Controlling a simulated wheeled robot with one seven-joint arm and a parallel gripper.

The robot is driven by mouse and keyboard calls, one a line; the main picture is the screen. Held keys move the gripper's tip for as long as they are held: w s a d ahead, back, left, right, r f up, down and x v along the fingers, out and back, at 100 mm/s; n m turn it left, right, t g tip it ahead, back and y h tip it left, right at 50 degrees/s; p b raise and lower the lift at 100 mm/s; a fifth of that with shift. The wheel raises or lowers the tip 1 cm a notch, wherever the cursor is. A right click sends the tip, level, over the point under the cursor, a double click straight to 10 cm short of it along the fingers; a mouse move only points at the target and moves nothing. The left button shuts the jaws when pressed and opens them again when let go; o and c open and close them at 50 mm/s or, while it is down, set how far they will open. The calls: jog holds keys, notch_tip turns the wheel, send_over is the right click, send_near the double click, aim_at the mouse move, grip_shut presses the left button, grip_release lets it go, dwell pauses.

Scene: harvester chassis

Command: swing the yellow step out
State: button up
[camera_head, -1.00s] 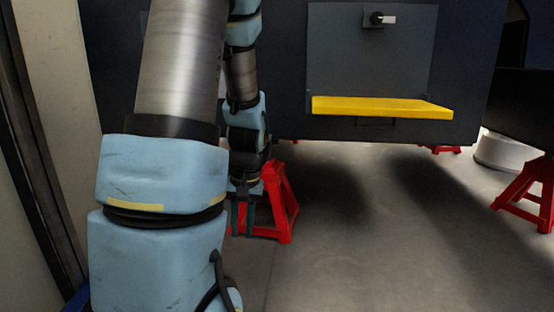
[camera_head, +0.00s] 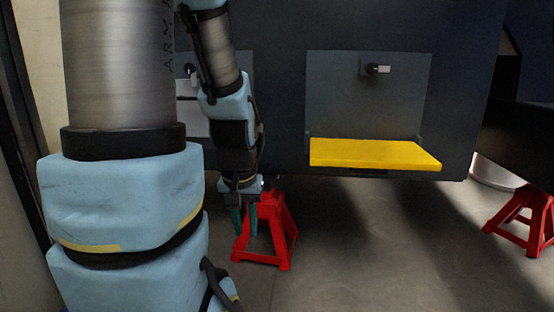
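The yellow step (camera_head: 375,154) is a flat slab at the foot of a grey panel (camera_head: 340,95) on the dark chassis side. It juts out from the panel, with its upper face showing. A dark knob with a pale tip (camera_head: 377,68) sits near the panel's top. My gripper (camera_head: 244,222) hangs pointing down, left of the step and lower in the picture. Its two teal fingers are apart with nothing seen between them except the background. It does not touch the step.
A red stand (camera_head: 280,237) is right behind my gripper in the picture. Another red stand (camera_head: 522,217) is at the right, near a pale round object (camera_head: 492,172). A second panel with a knob (camera_head: 190,70) is partly hidden by my arm. Floor below the step is clear.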

notch_tip(320, 180, up, 47)
jog(key=p, duration=4.4)
jog(key=shift+s+p, duration=0.3)
jog(key=shift+s, duration=0.05)
jog(key=shift+f, duration=0.15)
